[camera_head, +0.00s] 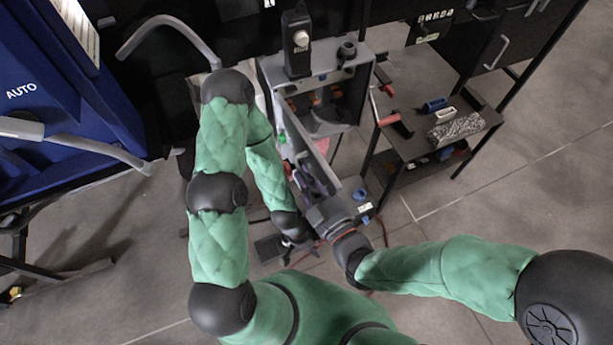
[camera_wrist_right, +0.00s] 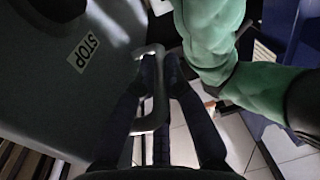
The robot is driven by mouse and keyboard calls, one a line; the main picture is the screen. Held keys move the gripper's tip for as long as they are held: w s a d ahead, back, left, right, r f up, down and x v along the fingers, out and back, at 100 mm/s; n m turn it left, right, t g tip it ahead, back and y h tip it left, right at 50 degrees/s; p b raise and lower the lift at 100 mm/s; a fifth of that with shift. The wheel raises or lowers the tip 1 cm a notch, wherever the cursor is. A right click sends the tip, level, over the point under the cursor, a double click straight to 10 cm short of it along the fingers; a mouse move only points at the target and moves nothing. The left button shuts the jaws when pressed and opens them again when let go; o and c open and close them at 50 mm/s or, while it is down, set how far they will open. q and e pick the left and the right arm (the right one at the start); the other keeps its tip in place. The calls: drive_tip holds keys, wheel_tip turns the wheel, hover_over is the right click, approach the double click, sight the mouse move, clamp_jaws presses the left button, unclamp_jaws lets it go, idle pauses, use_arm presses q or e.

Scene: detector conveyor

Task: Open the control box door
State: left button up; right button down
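The grey control box (camera_head: 369,93) stands at the upper middle of the head view, with its inside showing. Its door (camera_head: 322,158) stands swung out from the box, seen nearly edge-on. In the right wrist view the door's grey face (camera_wrist_right: 60,100) has a STOP label and a bar handle (camera_wrist_right: 159,95). My right gripper (camera_head: 314,187) is at the door; in its wrist view the fingers (camera_wrist_right: 161,72) close in on both sides of the handle. My left gripper (camera_head: 297,240) hangs low, apart from the door; its fingertips are too small and dark to read.
A dark side table (camera_head: 420,75) with red-handled tools, small blue and white pieces and a grey speckled item (camera_head: 455,128) stands right of the box. A blue machine (camera_head: 60,85) is at the left. My left arm passes close to the box's left side. Floor is clear at the right.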

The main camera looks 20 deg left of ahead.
drive_tip(key=c, duration=1.3)
unclamp_jaws()
drive_tip(key=v, duration=0.7)
drive_tip(key=shift+s+d, duration=0.1)
drive_tip(key=shift+d, duration=0.1)
drive_tip(key=shift+f, duration=0.1)
